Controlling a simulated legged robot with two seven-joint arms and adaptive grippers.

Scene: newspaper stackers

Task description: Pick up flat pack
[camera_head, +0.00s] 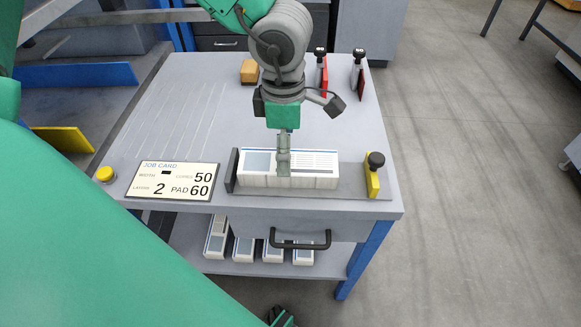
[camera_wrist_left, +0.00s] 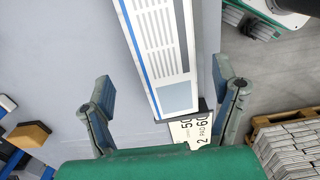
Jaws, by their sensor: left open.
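The flat pack is a long white stack (camera_head: 315,165) with grey print lines and a blue edge. It lies flat in a grey fixture near the table's front edge, with a dark stop at its left end. In the left wrist view the pack (camera_wrist_left: 160,45) runs between the two fingers. My left gripper (camera_head: 283,160) points down over the left-middle part of the pack. Its fingers are spread wide, one to each side of the pack (camera_wrist_left: 162,80), with gaps visible. Whether the fingertips are at the pack's height is unclear.
A job card (camera_head: 174,180) and a yellow button (camera_head: 105,174) are left of the fixture. A yellow clamp with a black knob (camera_head: 374,174) stands at its right end. Two red knobbed parts and a tan block (camera_head: 250,71) are farther back. Several packs lie on the lower shelf.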

